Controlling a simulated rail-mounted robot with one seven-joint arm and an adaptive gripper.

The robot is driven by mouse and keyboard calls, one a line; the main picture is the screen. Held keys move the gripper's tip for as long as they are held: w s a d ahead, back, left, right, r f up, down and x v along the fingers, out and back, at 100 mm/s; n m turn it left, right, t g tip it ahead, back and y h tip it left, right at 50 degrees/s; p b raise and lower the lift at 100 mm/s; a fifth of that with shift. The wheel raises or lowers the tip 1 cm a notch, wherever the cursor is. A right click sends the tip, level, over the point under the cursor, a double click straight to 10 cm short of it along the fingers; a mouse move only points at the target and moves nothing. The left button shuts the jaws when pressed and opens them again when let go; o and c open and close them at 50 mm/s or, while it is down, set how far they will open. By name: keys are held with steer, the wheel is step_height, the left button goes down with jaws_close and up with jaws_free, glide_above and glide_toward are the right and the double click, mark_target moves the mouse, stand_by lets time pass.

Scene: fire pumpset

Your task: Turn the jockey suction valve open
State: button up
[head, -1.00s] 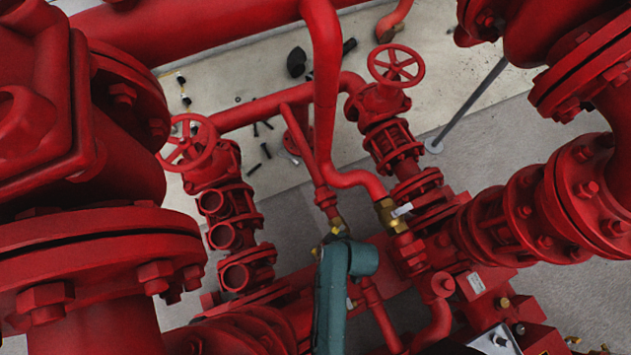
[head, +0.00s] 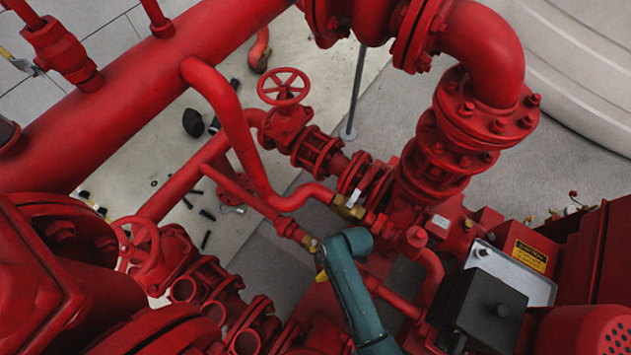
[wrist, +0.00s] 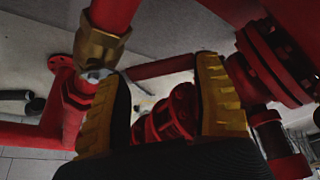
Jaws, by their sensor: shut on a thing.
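A small brass valve (head: 311,244) sits on a thin red pipe in the middle of the head view. In the wrist view a brass valve body (wrist: 100,46) with a silver metal part shows at upper left, close to the left finger. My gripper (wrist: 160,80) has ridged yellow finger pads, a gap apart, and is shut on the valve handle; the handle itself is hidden. In the head view my teal arm reaches up to the small valve and covers most of the gripper. A yellow finger edge shows beside it.
Another brass valve with a pale lever (head: 353,198) is just up and right. Red handwheels (head: 283,87) and (head: 137,245) stand on flanged valves. Thick red pipes crowd the left and top. A black box (head: 478,310) is at lower right. Loose dark parts lie on the floor.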

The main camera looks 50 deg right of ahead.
steer(key=shift+s+f, duration=0.2)
steer(key=shift+f, duration=0.05)
steer(key=o, duration=1.3)
steer(key=shift+w+d+r, duration=0.1)
steer(key=shift+w+r, duration=0.05)
steer(key=shift+r, duration=0.1)
steer(key=v, duration=1.1)
steer(key=shift+r, duration=0.35)
steer(key=shift+c, duration=0.3)
